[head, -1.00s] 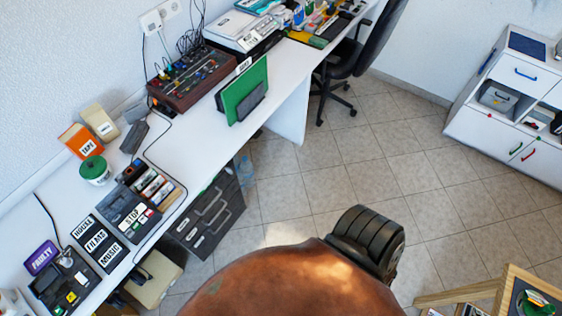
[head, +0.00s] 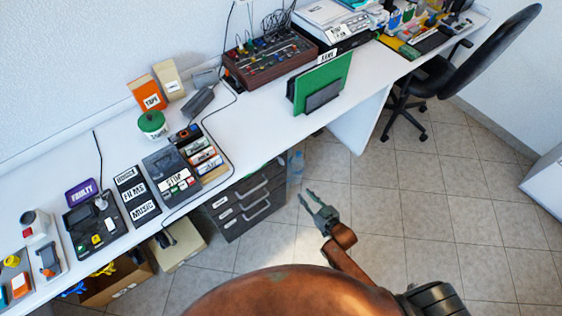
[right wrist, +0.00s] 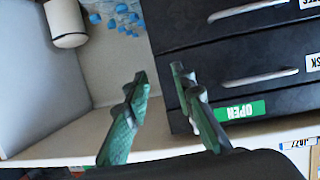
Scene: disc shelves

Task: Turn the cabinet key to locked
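A dark drawer cabinet (head: 243,212) with grey handles stands under the white desk in the head view. It fills the upper right of the right wrist view (right wrist: 185,28), where a green label reading OPEN (right wrist: 240,110) shows upside down on its front. I cannot make out a key in either view. My right gripper (head: 306,198) is in front of the cabinet, to its right in the head view, over the floor. In the right wrist view the gripper (right wrist: 161,78) has its two green fingers apart with nothing between them. My left gripper is out of view.
The white desk (head: 262,128) runs above the cabinet, with labelled boxes and a green panel (head: 322,82) on it. A beige box (head: 180,247) stands left of the cabinet. A black chair (head: 440,75) is at the right. The tiled floor between is clear.

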